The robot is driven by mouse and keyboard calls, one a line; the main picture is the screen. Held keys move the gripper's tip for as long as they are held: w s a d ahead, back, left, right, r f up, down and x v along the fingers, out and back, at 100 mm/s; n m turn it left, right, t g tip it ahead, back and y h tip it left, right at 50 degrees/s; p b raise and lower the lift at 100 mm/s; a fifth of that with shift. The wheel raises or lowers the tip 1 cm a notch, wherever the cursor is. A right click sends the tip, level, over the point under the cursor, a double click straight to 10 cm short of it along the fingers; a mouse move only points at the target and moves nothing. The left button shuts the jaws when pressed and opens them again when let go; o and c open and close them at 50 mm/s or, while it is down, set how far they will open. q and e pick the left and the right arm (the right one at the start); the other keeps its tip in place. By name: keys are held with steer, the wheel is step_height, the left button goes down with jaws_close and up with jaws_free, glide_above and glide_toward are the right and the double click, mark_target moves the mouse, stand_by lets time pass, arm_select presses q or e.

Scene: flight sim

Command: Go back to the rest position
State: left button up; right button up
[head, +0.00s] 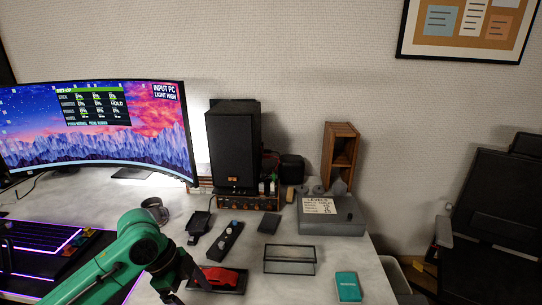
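My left arm comes in from the lower left, green with a dark gripper (190,286). The gripper hangs over the near part of the desk, just left of a red model car (223,279) on a dark base. Its two dark fingers look spread apart, with nothing seen between them. The lower finger runs close to the bottom edge of the picture. My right arm and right gripper are not in view.
A curved monitor (95,130) and lit keyboard (45,245) are at left. A black speaker (233,148) stands behind small dark devices. A clear case (289,260), grey box (335,218) and teal box (348,287) lie right of the car. A black chair (495,215) is far right.

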arm_select(q)
steer(key=s+d+f+n+t, duration=0.3)
steer(key=d+f+n, duration=0.1)
steer(key=f+n, duration=0.35)
steer(key=s+a+f+n+y, duration=0.4)
steer(key=s+a+f+n, duration=0.2)
steer(key=s+a+n, duration=0.4)
step_height(320, 180, down, 22)
steer(key=s+a+m, duration=0.1)
steer(key=s, duration=0.1)
steer(key=s+a+f+g, duration=0.1)
steer(key=s+a+f, duration=0.2)
steer(key=s+f, duration=1.1)
steer(key=shift+s+f+g+y, duration=0.2)
steer(key=shift+s+g+y, duration=0.15)
steer(key=shift+s, duration=0.8)
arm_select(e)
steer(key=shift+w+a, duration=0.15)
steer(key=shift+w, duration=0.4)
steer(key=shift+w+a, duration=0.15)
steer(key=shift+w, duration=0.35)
arm_select(q)
steer(key=shift+a, duration=0.1)
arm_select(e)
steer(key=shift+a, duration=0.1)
